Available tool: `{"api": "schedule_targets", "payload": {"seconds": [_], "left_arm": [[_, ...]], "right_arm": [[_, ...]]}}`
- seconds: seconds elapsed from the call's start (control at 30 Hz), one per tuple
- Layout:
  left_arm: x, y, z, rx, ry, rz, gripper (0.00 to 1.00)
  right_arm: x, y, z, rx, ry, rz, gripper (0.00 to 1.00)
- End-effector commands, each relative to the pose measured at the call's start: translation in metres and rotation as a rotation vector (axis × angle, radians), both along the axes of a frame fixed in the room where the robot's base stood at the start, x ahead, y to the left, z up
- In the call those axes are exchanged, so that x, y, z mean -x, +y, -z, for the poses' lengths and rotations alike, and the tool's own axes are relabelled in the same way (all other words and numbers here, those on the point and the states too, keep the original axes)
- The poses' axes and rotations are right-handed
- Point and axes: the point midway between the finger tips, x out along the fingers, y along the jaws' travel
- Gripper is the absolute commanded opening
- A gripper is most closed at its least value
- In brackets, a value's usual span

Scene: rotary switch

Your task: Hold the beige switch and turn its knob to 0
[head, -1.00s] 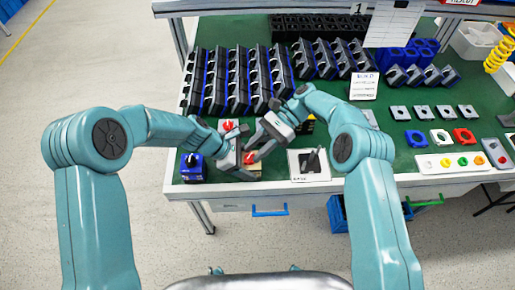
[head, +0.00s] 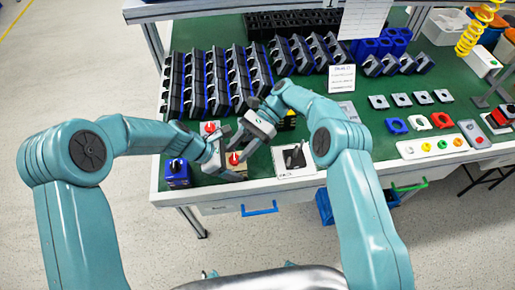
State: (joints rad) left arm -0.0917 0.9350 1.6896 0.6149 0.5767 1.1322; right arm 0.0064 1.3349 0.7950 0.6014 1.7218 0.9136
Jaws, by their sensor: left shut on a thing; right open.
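The beige switch (head: 239,166) is near the table's front edge, mostly hidden by my grippers. Its red knob (head: 234,158) shows between them; I cannot read its setting. My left gripper (head: 232,172) is shut on the switch body from the left and front. My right gripper (head: 238,137) is open just above and behind the knob, coming from the right. I cannot tell whether it touches the knob.
A blue switch (head: 178,173) stands to the left and another red-knobbed switch (head: 209,128) behind. A white plate with a black lever (head: 295,159) lies close on the right. Rows of dark switches (head: 215,82) fill the back of the green table (head: 368,140).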

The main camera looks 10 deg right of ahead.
Motion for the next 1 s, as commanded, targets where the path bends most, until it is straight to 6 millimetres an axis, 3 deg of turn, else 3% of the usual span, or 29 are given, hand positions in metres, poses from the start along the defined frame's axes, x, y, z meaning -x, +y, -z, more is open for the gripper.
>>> {"api": "schedule_targets", "payload": {"seconds": [0.47,1.0], "left_arm": [[0.001,0.0,0.001,0.0,0.002,0.0,0.41],[0.0,0.0,0.001,0.0,0.001,-0.001,0.41]], "right_arm": [[0.007,-0.005,-0.002,-0.002,0.001,0.308,0.43],[0.021,-0.005,-0.001,-0.002,0.003,0.823,0.43]]}}
